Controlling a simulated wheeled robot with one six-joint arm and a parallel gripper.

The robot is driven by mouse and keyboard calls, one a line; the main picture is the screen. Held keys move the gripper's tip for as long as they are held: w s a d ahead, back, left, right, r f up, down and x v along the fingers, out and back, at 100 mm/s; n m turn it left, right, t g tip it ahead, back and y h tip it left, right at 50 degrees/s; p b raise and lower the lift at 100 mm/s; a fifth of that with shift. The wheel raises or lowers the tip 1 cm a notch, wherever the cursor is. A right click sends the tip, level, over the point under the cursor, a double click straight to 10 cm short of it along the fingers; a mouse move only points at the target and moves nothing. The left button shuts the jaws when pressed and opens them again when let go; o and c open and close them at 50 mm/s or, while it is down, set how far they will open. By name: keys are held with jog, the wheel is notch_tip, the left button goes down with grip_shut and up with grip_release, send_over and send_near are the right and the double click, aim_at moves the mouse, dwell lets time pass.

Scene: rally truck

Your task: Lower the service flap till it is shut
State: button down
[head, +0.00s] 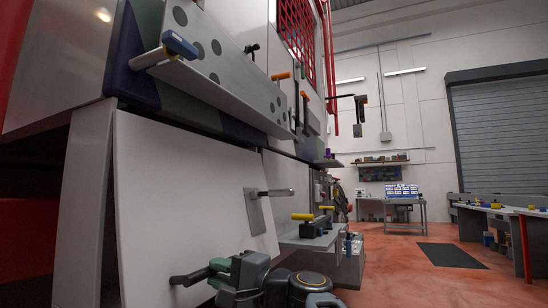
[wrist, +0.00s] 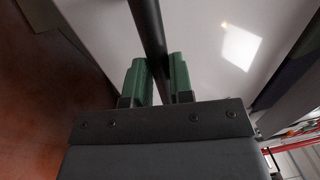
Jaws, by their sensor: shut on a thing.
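The service flap (head: 175,200) is a large white panel on the truck's side, below the blue and green striped body. It stands tilted out from the grey frame (head: 88,200) beside it, so it is partly open. A black bar handle (head: 188,278) sticks out near its lower edge. My gripper (head: 217,269) has its green fingers shut on this handle. In the wrist view the dark bar (wrist: 147,30) runs between the two green fingers, with the glossy white flap (wrist: 205,35) behind it. The flap's bottom edge is out of the head view.
A grey plate with a metal lever (head: 275,193) is at the flap's right side. A grey shelf with a blue-ended handle (head: 180,44) juts out above. Yellow-handled valves (head: 318,224) stand at right. Red floor (head: 400,270) is open farther right, with a dark mat (head: 450,255).

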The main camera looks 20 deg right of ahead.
aim_at(197, 290)
jog(key=shift+w+a+f+t+y, duration=0.25)
jog(key=shift+w+a+t, duration=0.25)
jog(key=shift+w+a, duration=0.25)
jog(key=w+a, duration=0.1)
jog(key=w+a+f+y, duration=0.1)
jog(key=shift+w+a+t, duration=0.25)
jog(key=shift+w+t, duration=0.05)
jog(key=c, duration=1.4)
grip_release()
jog(key=shift+w+a, duration=0.2)
jog(key=shift+w, duration=0.05)
jog(key=shift+c, duration=0.2)
jog(key=o, duration=0.5)
jog(key=shift+d+f, duration=0.1)
jog(key=shift+f, duration=0.1)
jog(key=shift+s+d, duration=0.1)
